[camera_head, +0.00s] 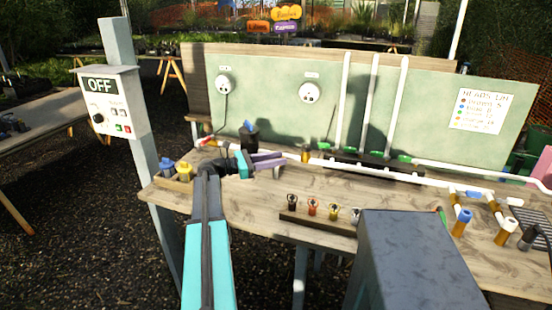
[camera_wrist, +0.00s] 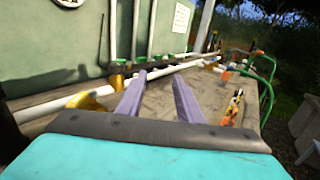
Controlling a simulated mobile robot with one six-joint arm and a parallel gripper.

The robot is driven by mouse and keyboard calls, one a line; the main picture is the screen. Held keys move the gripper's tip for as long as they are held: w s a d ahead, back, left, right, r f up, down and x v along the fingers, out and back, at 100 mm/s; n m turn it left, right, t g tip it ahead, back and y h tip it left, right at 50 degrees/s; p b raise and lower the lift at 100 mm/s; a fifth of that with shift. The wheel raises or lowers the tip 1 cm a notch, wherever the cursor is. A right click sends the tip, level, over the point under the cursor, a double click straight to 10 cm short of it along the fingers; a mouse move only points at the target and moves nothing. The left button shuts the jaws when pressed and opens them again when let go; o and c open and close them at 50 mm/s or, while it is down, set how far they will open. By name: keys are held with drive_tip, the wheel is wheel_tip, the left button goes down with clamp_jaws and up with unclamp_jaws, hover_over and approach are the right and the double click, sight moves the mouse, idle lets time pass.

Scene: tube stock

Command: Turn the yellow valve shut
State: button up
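My gripper (camera_head: 283,159) reaches over the back left of the wooden bench. Its two purple fingers stand apart with nothing between them in the wrist view (camera_wrist: 159,80). A yellow-brown fitting (camera_head: 306,153) stands on the white pipe just beyond my fingertips in the head view. A yellow part (camera_wrist: 86,101) sits on the white pipe left of my fingers in the wrist view, apart from them; it may be the same fitting. I cannot tell for sure which one is the valve's handle, or how it is turned.
Green fittings (camera_head: 404,158) and upright white pipes (camera_head: 394,105) line the green back panel (camera_head: 270,110). A rack of small coloured parts (camera_head: 312,207) lies in front. Yellow (camera_head: 185,172) and blue-topped pieces are at the left end. A control box (camera_head: 107,101) reads OFF.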

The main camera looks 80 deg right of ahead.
drive_tip(key=shift+a+r, duration=0.1)
drive_tip(key=shift+a, duration=0.9)
drive_tip(key=shift+c, duration=0.5)
